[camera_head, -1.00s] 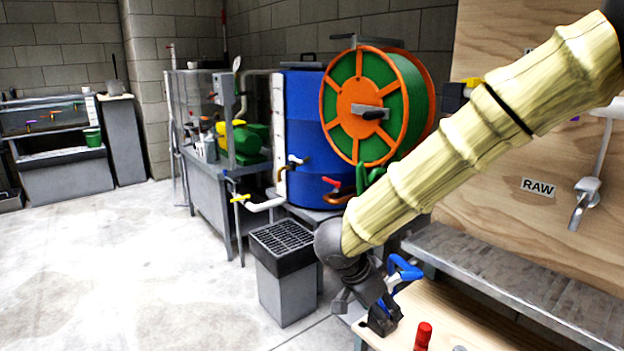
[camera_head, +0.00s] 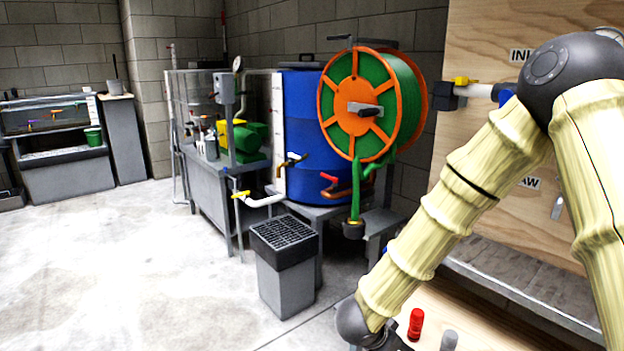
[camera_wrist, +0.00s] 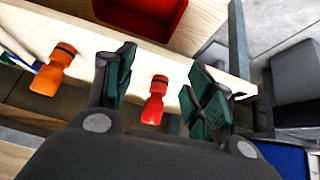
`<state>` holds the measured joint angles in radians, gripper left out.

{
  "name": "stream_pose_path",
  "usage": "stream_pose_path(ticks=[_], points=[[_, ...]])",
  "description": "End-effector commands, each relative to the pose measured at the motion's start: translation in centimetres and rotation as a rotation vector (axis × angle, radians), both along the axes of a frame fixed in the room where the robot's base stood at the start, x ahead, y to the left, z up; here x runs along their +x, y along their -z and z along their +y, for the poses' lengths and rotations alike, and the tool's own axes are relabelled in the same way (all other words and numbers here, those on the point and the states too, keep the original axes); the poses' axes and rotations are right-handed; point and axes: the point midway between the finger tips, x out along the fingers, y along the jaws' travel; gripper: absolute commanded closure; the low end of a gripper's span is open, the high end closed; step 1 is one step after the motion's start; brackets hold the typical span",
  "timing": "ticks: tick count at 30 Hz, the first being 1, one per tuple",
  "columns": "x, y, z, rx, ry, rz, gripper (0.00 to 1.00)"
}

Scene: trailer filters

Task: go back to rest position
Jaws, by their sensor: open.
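My gripper (camera_wrist: 160,95) shows in the wrist view with its two dark green-padded fingers spread apart and nothing held between them. A red bottle-like piece (camera_wrist: 155,100) lies in view between the fingers, beyond them on the wooden bench (camera_wrist: 210,62). In the head view my arm, in a pale yellow ribbed cover, bends at a dark elbow at the upper right and reaches down to the bottom edge. The gripper's fingers are hidden below the frame there. The red piece (camera_head: 416,324) stands right of my wrist in that view.
An orange piece (camera_wrist: 54,72) and a red bin (camera_wrist: 143,16) are on the bench. A grey piece (camera_head: 449,340) stands near the red one. A grated grey stand (camera_head: 285,270), a blue barrel (camera_head: 305,130) and a green hose reel (camera_head: 365,105) stand beyond. The floor at left is clear.

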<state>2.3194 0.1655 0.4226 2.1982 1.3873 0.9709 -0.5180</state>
Motion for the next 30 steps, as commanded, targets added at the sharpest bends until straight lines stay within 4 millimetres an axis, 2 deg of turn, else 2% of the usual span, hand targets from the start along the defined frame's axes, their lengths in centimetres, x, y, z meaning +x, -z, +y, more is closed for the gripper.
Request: stream_pose_path(ticks=[1, 3, 8, 11, 14, 18, 24, 30], points=[[-0.8, 2.3, -0.6, -0.009, -0.04, 0.016, 0.46], [-1.8, 5.0, -1.3, -0.014, -0.098, 0.03, 0.46], [-4.7, 10.7, -2.2, -0.006, -0.232, 0.075, 0.46], [-7.3, 14.2, -2.7, 0.014, -0.316, 0.117, 0.46], [-10.6, 17.6, -2.9, 0.044, -0.405, 0.17, 0.46], [-16.0, 21.7, -3.2, 0.104, -0.523, 0.261, 0.46], [-23.2, 25.4, -3.3, 0.196, -0.65, 0.382, 0.46], [-28.5, 27.0, -3.4, 0.265, -0.725, 0.473, 0.46]])
